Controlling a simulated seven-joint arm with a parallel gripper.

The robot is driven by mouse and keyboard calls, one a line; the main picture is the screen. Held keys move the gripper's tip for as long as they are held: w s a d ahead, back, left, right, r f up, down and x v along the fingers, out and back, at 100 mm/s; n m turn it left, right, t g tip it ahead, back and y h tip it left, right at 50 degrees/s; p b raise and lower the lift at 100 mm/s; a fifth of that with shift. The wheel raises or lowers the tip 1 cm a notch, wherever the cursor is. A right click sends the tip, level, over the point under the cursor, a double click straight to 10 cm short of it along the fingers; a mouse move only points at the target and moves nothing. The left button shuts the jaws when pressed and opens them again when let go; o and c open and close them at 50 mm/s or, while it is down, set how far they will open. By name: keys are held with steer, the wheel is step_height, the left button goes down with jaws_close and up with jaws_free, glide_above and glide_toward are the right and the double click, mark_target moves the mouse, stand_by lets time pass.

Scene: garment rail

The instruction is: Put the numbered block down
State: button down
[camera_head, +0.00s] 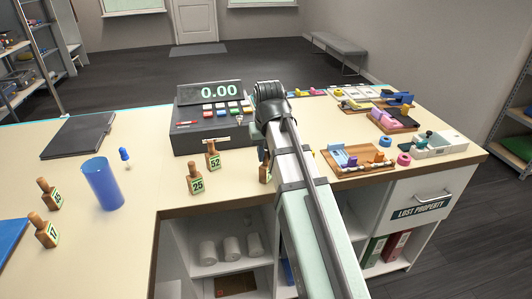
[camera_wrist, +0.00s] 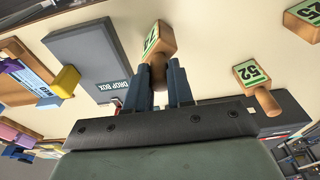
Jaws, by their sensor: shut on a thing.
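In the wrist view my gripper (camera_wrist: 159,80) is shut on the handle of a wooden numbered block (camera_wrist: 153,40). Its green-edged label is steeply angled and I cannot read it surely. In the head view this block (camera_head: 264,174) is low near the counter's front edge, partly hidden by my arm. I cannot tell whether it touches the counter. Block 25 (camera_head: 196,182) and block 52 (camera_head: 213,160) stand upright to its left. Block 52 (camera_wrist: 251,74) and block 25 (camera_wrist: 306,15) also show in the wrist view.
A cash register (camera_head: 208,130) stands behind the blocks. A blue cup (camera_head: 102,184) and two more numbered blocks, one marked 17 (camera_head: 46,234), are at left. A wooden tray (camera_head: 360,168) with coloured pieces is at right. Bare counter (camera_head: 150,150) lies between the cup and block 25.

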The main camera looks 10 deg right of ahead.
mark_target(267, 168)
steer(key=shift+f, duration=0.1)
steer(key=c, duration=1)
jaws_free()
steer(key=r, duration=0.4)
steer(key=s+r, duration=0.1)
steer(key=r, duration=0.7)
steer(key=shift+s, duration=0.4)
steer(key=shift+o, duration=0.3)
